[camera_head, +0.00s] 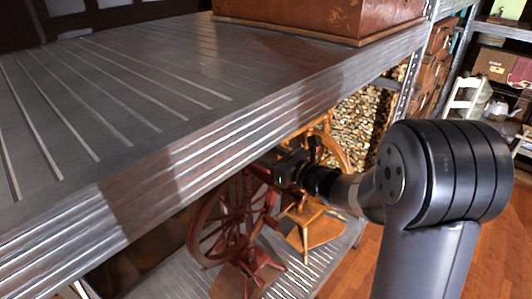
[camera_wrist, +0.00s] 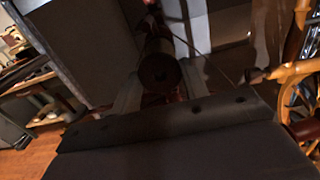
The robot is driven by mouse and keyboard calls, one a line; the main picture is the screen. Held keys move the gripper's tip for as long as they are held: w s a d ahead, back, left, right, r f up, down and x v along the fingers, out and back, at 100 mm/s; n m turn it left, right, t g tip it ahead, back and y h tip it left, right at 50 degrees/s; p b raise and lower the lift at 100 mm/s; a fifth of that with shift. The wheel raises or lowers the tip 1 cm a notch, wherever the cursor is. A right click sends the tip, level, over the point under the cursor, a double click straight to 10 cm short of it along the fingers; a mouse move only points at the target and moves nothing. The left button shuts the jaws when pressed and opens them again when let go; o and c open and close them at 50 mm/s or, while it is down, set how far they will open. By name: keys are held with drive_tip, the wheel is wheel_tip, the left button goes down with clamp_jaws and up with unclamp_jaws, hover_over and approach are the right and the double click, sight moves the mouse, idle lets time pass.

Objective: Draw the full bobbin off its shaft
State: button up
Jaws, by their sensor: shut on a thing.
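A dark red spinning wheel (camera_head: 222,222) stands under the upper metal shelf in the head view. My gripper (camera_head: 268,172) reaches in from the right at its upper part, just below the shelf's edge. In the wrist view, a dark round-ended piece with a central hole, apparently the bobbin (camera_wrist: 159,72), lies between the two fingers of my gripper (camera_wrist: 160,92). The gripper is shut on it. Its length runs away from the camera. The shaft is not clear in the shadow, and I cannot tell how far the bobbin sits along it. The head view hides the grasp.
The upper metal shelf (camera_head: 130,115) lies close above my gripper and carries a brown chest (camera_head: 320,18). A lighter wooden spinning wheel (camera_head: 310,215) stands close behind; a yellow-orange wheel (camera_wrist: 295,85) shows right in the wrist view. Open floor (camera_head: 345,275) lies at the right.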

drive_tip(key=v, duration=1.2)
idle(1.0)
drive_tip(key=shift+s, duration=0.1)
drive_tip(key=shift+d, duration=0.1)
